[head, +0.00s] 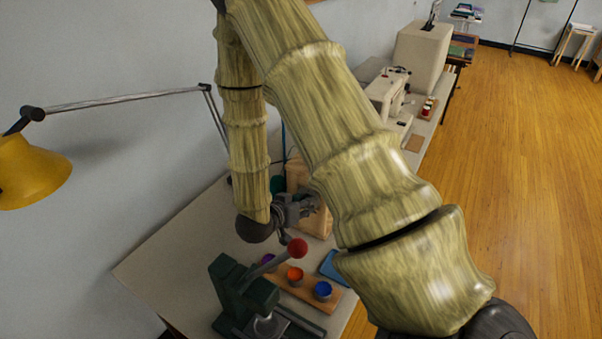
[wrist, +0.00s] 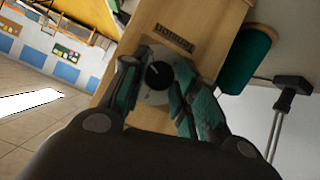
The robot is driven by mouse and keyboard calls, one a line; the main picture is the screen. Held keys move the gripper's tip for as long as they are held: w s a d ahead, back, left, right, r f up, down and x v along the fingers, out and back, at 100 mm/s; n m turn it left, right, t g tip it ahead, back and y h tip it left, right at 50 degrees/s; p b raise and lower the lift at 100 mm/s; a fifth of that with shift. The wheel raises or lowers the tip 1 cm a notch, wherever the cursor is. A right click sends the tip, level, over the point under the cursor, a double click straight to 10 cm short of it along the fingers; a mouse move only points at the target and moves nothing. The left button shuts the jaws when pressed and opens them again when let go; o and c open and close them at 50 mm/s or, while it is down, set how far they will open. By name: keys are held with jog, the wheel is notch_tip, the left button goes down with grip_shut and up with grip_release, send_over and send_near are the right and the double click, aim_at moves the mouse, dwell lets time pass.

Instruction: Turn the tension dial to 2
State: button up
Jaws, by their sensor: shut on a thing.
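The tension dial (wrist: 158,76) is a dark round knob with a pale pointer mark on a light grey disc. It sits on the front of a wooden box (wrist: 200,18), below a printed label (wrist: 175,39). My gripper (wrist: 156,72) has its teal-padded fingers on both sides of the dial and is shut on it. The numbers around the dial are too small to read. In the head view my gripper (head: 300,208) is at the wooden box (head: 321,225), and the dial is hidden there.
A green press (head: 240,293) with a red-knobbed lever (head: 297,248) stands close in front. A wooden rack (head: 304,288) with coloured pots is beside it. A yellow lamp (head: 30,172) hangs left.

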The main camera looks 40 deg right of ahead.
jog(key=m+t+b, duration=0.1)
jog(key=b, duration=0.1)
jog(key=m+t+b, duration=0.1)
jog(key=m+b, duration=0.1)
jog(key=b, duration=0.1)
jog(key=shift+s+f+t, duration=0.2)
jog(key=shift+t, duration=0.2)
jog(key=shift+r+t+y, duration=0.15)
jog(key=shift+t+y, duration=0.15)
jog(key=shift+d, duration=0.1)
jog(key=o, duration=1)
jog(key=shift+r, duration=0.2)
notch_tip(320, 180, up, 10)
jog(key=shift+f+m, duration=0.2)
jog(key=shift+m, duration=0.1)
dwell(0.3)
